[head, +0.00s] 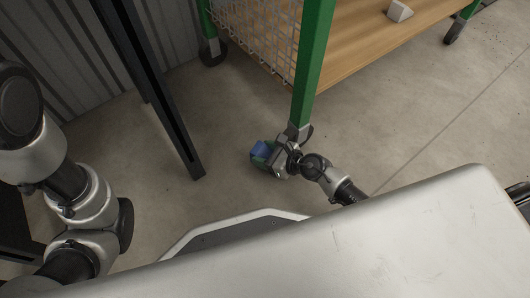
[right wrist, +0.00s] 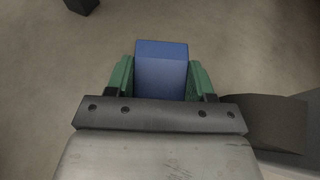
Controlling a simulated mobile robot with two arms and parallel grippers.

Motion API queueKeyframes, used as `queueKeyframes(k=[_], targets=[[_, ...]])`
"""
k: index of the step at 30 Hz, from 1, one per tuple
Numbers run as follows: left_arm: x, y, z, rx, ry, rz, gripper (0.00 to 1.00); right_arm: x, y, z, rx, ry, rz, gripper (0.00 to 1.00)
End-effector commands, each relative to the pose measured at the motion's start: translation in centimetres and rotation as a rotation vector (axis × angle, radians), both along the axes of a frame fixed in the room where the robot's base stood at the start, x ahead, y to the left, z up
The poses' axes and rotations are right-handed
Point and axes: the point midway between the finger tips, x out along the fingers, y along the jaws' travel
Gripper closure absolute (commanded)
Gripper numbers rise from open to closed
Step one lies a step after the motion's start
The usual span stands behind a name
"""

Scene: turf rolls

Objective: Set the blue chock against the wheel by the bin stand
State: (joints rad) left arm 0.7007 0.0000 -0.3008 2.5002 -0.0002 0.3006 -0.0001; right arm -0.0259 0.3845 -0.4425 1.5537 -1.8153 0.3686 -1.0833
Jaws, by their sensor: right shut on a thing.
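The blue chock (head: 260,149) is between the fingers of my right gripper (head: 263,153), low over the concrete floor. In the right wrist view the chock (right wrist: 161,70) sits between the two green fingers (right wrist: 161,80), which are shut on it. The near wheel (head: 303,131) is under the green cart post, just right of the gripper and partly hidden by it. A gap shows between chock and wheel in the head view. I cannot tell whether the chock touches the floor. My left arm shows at the left, but its gripper is out of view.
The green cart (head: 313,60) has a wire mesh side, a wooden deck (head: 365,40) and a pale block (head: 399,11) on it. Other wheels show at far left (head: 212,52) and right (head: 454,32). A black-legged frame (head: 165,100) stands left. The floor between is clear.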

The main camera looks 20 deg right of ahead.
Motion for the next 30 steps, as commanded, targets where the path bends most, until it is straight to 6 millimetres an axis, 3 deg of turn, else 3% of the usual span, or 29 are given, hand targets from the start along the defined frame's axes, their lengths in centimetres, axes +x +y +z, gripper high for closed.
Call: queueKeyframes(k=[23,24,28,30], targets=[[0.0,0.0,0.0,0.0,0.001,0.001,0.57,0.0,0.1,-1.1,0.003,0.0,0.001,0.78],[0.0,0.0,0.0,0.0,0.001,0.001,0.57,0.0,0.1,-1.1,0.003,0.0,0.001,0.41],[0.0,0.0,0.0,0.0,0.001,0.001,0.57,0.0,0.1,-1.1,0.002,-0.001,0.002,0.21],[0.0,0.0,0.0,0.0,0.001,0.001,0.57,0.0,0.1,-1.1,0.002,0.0,0.001,0.17]])
